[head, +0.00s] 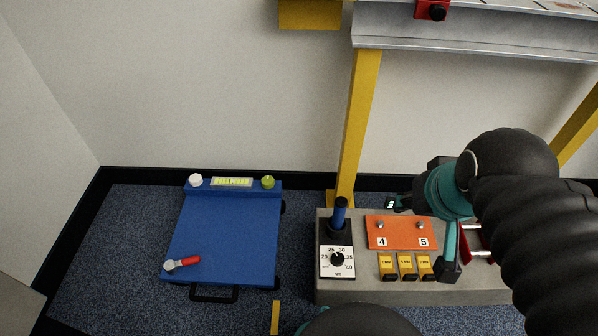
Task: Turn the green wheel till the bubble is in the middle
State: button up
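The green wheel (268,182) is a small yellow-green knob at the back right corner of a blue platform (226,237). A lit yellow-green level vial (231,181) lies along the platform's back edge, between the wheel and a white knob (195,180). The vial is too small to tell where its bubble sits. My gripper (420,238) is well to the right of the wheel, over the grey panel. Its two fingers are spread apart, with nothing seen between them. My arm hides part of the panel's right side.
A red-handled lever (183,263) is at the platform's front left. The grey panel (370,296) carries a dial (337,260), a dark blue upright handle (339,214), an orange plate (400,232) and yellow blocks (407,266). A yellow post (358,125) rises behind it.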

aim_at(268, 182)
jog(key=z, duration=0.55)
jog(key=k, duration=1.7)
jog(key=u, duration=0.65)
jog(key=i, duration=1.7)
